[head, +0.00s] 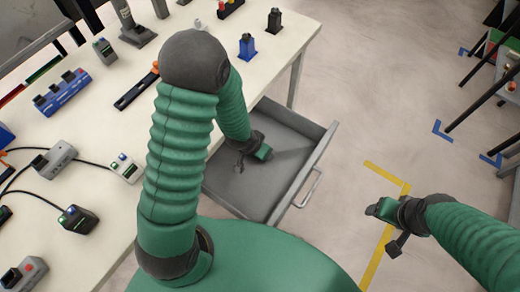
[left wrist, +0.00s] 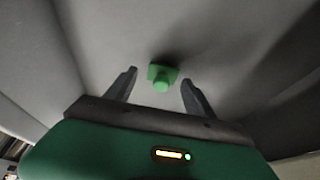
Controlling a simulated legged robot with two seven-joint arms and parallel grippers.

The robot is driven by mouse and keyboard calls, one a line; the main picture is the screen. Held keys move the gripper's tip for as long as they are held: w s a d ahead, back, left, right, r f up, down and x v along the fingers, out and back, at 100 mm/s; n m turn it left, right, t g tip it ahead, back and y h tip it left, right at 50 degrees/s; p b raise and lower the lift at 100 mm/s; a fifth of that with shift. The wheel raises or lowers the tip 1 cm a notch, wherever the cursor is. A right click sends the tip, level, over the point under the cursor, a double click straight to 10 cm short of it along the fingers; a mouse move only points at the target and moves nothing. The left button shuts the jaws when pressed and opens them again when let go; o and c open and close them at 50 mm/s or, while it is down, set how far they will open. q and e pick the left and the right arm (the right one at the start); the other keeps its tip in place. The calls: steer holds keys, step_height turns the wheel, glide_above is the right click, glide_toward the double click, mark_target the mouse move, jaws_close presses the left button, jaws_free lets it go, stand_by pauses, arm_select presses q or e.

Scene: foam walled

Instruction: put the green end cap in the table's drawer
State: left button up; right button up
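The grey drawer (head: 240,190) of the table (head: 100,195) is pulled open. My left gripper (head: 243,168) reaches down into it. In the left wrist view the green end cap (left wrist: 162,77), a small square plate with a round knob, shows against the grey drawer floor. It lies beyond and between the tips of my left gripper (left wrist: 158,85), whose fingers are spread and clear of it. I cannot make out the cap in the head view. My right gripper (head: 383,222) hangs over the floor right of the drawer; its finger opening is unclear.
The drawer has raised walls and a front handle (head: 308,188). The tabletop holds a blue block (head: 62,92), grey boxes with cables (head: 55,158), a black bar (head: 136,92) and small connectors. A dark-legged rack stands at the right. Floor with yellow tape (head: 378,255) is open between.

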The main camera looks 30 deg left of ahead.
arm_select(q)
steer(key=shift+d+r, duration=0.1)
steer(key=shift+d, duration=0.05)
steer(key=s+r+p, duration=0.1)
steer(key=s+r, duration=0.2)
steer(key=r, duration=0.3)
steer(key=s+r+n+g+p, duration=0.1)
steer(key=s+r+p, duration=0.1)
steer(key=r, duration=0.4)
steer(key=s+r+p, duration=0.1)
steer(key=s+r, duration=0.3)
steer(key=r, duration=0.2)
steer(key=shift+s+d+r+n+g+y+p, duration=0.25)
steer(key=shift+s+d+n+g+y+p, duration=0.1)
steer(key=shift+d+g+y, duration=0.1)
